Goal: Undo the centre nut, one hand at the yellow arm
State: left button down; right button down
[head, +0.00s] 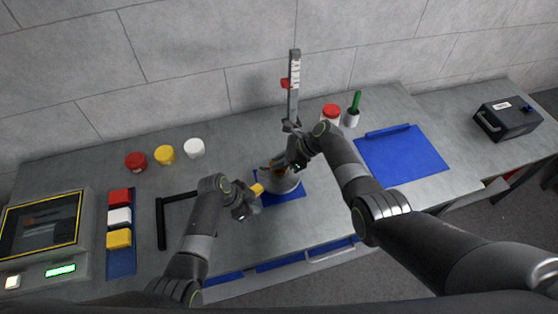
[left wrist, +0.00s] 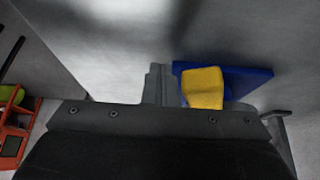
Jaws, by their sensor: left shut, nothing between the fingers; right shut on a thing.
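The hub dynamometer (head: 287,184) is a grey round body on a blue mat (head: 290,197) in the middle of the bench. Its yellow arm (head: 257,189) sticks out to the left; the yellow end also shows in the left wrist view (left wrist: 203,88). My left gripper (head: 246,203) is shut and empty, close beside the yellow arm; I cannot tell whether they touch. My right gripper (head: 290,164) is over the top of the hub, shut on what appears to be the centre nut, which its fingers and wrist largely hide.
An upright scale post (head: 293,88) with a red slider stands behind the hub. Red, yellow and white caps (head: 165,154) lie at the back left. A blue tray of coloured blocks (head: 121,262) and a display unit (head: 45,232) are left. A blue board (head: 403,155) lies right.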

jog(key=shift+n+g, duration=0.9)
jog(key=shift+n, duration=0.5)
pick_arm(q)
jog(key=shift+w+a, duration=0.15)
jog(key=shift+w+a, duration=0.9)
jog(key=shift+w, duration=0.2)
jog(key=shift+w+a, duration=0.35)
jog(key=shift+w, duration=0.3)
jog(key=shift+w+a, duration=0.35)
jog(key=shift+w, duration=0.3)
